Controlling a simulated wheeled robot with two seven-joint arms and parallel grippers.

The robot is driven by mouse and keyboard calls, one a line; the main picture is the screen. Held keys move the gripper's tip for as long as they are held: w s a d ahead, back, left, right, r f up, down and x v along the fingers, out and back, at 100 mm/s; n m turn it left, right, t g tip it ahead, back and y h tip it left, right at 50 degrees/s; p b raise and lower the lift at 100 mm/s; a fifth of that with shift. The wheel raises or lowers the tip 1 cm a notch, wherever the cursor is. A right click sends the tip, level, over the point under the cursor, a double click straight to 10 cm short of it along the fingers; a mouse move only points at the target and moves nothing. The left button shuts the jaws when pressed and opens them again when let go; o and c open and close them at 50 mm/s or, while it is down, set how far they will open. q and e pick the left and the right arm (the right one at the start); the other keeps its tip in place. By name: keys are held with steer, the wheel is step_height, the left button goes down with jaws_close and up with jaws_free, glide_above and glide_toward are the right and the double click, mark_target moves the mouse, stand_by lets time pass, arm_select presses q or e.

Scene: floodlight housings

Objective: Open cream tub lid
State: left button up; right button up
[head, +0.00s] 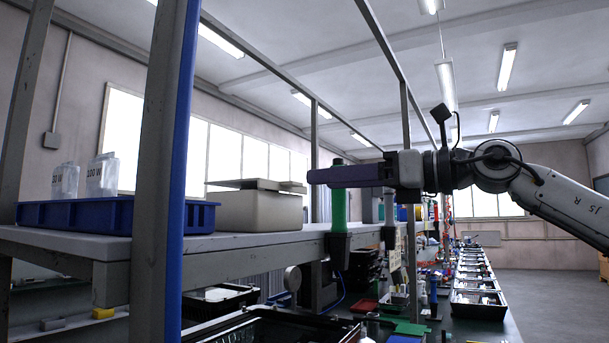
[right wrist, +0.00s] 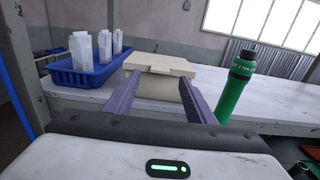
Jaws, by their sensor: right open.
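The cream tub (head: 258,212) stands on the shelf left of centre in the head view, with its flat lid (head: 257,185) on top. In the right wrist view the lid (right wrist: 158,64) lies over the tub (right wrist: 157,87), its front edge overhanging. I cannot tell whether it is fully seated. My right gripper (head: 312,176) has long purple fingers pointing left toward the lid's right end, at about lid height. In the right wrist view its fingers (right wrist: 159,78) are apart and empty, with the tub seen between and beyond them. My left gripper is not in view.
A blue tray (head: 115,217) with clear, labelled containers (head: 102,175) stands left of the tub. A green cylinder (right wrist: 238,88) stands right of the tub. A blue-edged post (head: 165,170) rises in front of the shelf (head: 230,241). Black bins (head: 270,328) sit below.

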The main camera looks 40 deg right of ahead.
steer(key=p+x, duration=0.1)
steer(key=x, duration=0.4)
steer(key=shift+w, duration=0.3)
steer(key=shift+p, duration=0.3)
jaws_close()
